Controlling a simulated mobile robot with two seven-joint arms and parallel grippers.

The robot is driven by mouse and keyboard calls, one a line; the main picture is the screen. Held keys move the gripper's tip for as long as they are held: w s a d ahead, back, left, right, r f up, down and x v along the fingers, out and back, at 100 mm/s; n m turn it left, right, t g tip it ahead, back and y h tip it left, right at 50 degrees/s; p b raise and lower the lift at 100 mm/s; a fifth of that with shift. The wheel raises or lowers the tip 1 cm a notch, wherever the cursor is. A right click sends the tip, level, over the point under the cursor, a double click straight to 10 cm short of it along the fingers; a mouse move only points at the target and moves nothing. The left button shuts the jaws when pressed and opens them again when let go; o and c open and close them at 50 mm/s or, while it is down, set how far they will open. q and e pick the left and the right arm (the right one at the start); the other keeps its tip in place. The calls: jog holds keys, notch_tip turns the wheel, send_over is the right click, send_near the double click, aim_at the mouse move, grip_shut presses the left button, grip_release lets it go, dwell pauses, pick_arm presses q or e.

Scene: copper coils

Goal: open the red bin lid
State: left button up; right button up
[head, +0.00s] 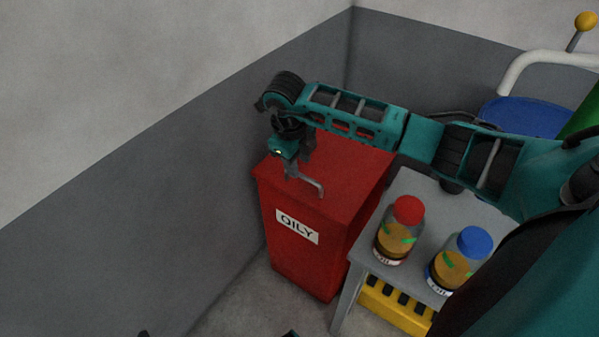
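The red bin (290,245) with an "OILY" label stands on the floor by the wall. Its red lid (345,185) looks closed and lies flat on top. A grey bent handle (312,184) shows at the lid's front edge. My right arm reaches across from the right above the lid. My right gripper (292,168) points down at the handle's left end. I cannot tell whether its fingers touch or grip the handle. Only small dark and teal bits show at the bottom edge; my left gripper is not recognisable there.
A grey table (412,188) stands close to the bin's right. It holds a red-capped bottle (397,240) and a blue-capped bottle (459,262). A yellow object (398,303) is below. A blue seat-like object (525,117) is behind. Walls meet behind the bin.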

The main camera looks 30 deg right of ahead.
aim_at(301, 174)
jog(key=shift+w+d+f+b, duration=0.1)
jog(key=shift+d+f+b, duration=0.1)
jog(key=shift+f, duration=0.7)
jog(key=shift+d+f+b, duration=0.1)
jog(key=shift+f+b, duration=0.05)
jog(key=shift+f, duration=0.7)
grip_shut()
